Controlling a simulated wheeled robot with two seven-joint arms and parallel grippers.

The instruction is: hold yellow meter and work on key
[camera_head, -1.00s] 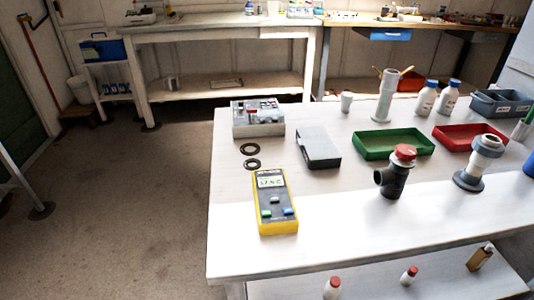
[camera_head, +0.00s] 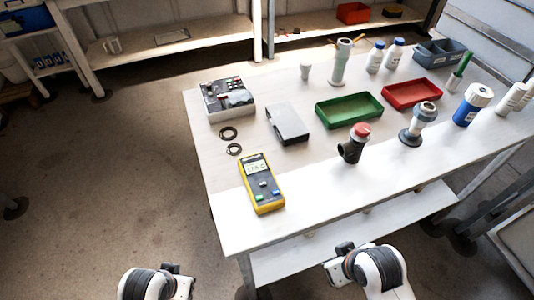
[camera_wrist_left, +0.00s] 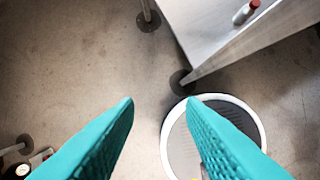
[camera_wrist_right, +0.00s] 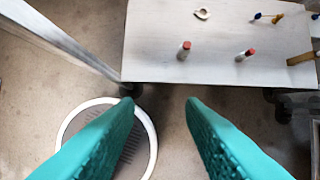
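The yellow meter (camera_head: 262,184) lies face up near the left front of the white table, with a grey face, a lit display and green, white and blue keys. In the head view my two arms show at the bottom edge, below and in front of the table, with the gripper fingers out of frame. My left gripper (camera_wrist_left: 160,101) has teal fingers spread wide with nothing between them, over the floor. My right gripper (camera_wrist_right: 162,100) is also spread and empty, over the floor beside the lower shelf. Neither gripper touches the meter.
The table front around the meter is clear.

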